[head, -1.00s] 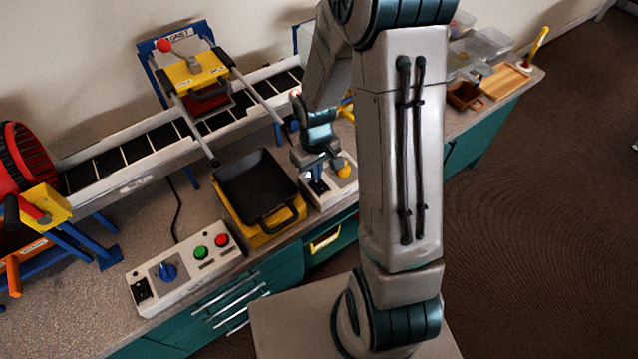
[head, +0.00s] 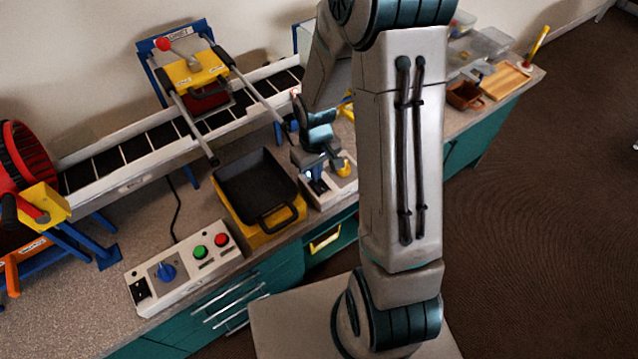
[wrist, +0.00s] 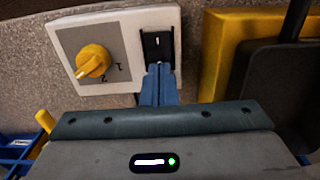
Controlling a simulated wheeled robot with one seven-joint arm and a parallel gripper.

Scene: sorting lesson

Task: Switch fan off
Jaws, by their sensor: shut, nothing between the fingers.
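A small pale control box (head: 343,188) stands on the bench right of the black tray. It carries a yellow knob (wrist: 93,62) and a black rocker switch (wrist: 157,47), side by side in the wrist view. The knob (head: 342,168) and switch (head: 318,186) also show in the head view. My gripper (wrist: 160,72) is shut and empty, its blue fingertips over the lower edge of the switch. In the head view my gripper (head: 314,173) points down at the switch. I cannot tell whether it touches. No part is clearly recognisable as a fan.
A black tray on a yellow base (head: 258,190) stands close beside the box. Another control box (head: 184,268) with a blue knob and green and red buttons lies left. A conveyor (head: 150,145) runs behind. A red drum (head: 28,150) is far left.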

